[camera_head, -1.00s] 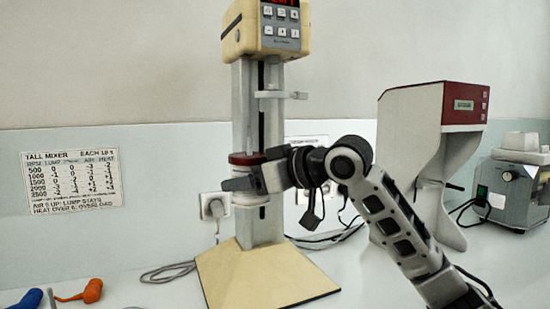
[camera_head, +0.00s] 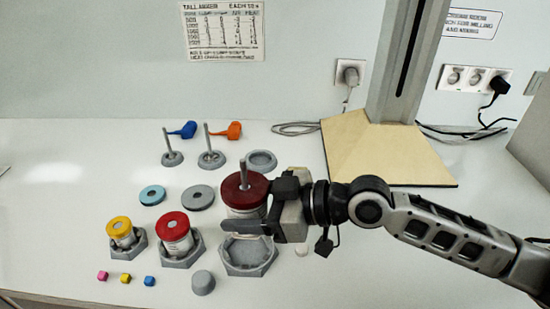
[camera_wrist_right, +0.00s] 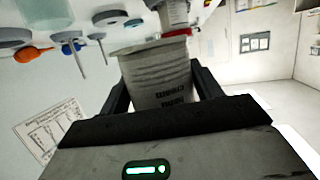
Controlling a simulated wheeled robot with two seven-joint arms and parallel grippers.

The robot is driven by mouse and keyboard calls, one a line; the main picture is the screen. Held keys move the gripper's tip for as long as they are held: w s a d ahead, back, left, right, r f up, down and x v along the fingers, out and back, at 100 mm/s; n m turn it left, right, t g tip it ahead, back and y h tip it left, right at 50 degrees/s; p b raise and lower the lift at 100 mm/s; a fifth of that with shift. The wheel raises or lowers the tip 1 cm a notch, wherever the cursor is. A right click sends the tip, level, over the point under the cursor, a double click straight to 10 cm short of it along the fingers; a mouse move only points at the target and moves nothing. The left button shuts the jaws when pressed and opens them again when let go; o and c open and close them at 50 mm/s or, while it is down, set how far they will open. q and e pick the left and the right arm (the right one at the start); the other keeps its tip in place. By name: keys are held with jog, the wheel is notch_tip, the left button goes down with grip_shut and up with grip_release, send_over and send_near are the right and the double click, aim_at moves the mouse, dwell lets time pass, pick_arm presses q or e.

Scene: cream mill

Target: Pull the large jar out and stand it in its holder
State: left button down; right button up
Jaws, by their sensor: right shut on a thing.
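The large jar (camera_head: 247,212) has a pale body and a red lid (camera_head: 243,192) with a grey rod standing up from it. My right gripper (camera_head: 256,218) is shut around its side and holds it near upright. In the right wrist view the jar (camera_wrist_right: 160,80) sits between the two dark fingers, with printed text on its side. An empty grey hexagonal holder (camera_head: 248,266) is just in front of and below the jar, partly covered by a finger. I cannot tell the exact height of the jar over the table. My left gripper is not in view.
A yellow-lidded jar (camera_head: 120,228) and a smaller red-lidded jar (camera_head: 174,228) stand in hexagonal holders to the left. Small coloured cubes lie in front, beside a grey cap (camera_head: 203,282). Discs and rods stand behind. The mixer's cream base (camera_head: 385,155) is at the back right.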

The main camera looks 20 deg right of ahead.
jog(key=shift+s+a+f, duration=0.3)
jog(key=shift+s+a, duration=0.1)
notch_tip(320, 180, down, 3)
jog(key=b, duration=0.2)
jog(key=shift+b, duration=0.4)
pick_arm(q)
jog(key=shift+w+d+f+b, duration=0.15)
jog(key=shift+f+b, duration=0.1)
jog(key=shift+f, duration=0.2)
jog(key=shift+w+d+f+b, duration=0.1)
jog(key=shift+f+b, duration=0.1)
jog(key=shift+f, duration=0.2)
pick_arm(e)
jog(key=shift+f, duration=0.6)
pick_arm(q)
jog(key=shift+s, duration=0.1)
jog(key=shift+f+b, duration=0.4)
pick_arm(e)
jog(key=shift+f, duration=0.45)
jog(key=o, duration=1.4)
jog(key=shift+d, duration=0.1)
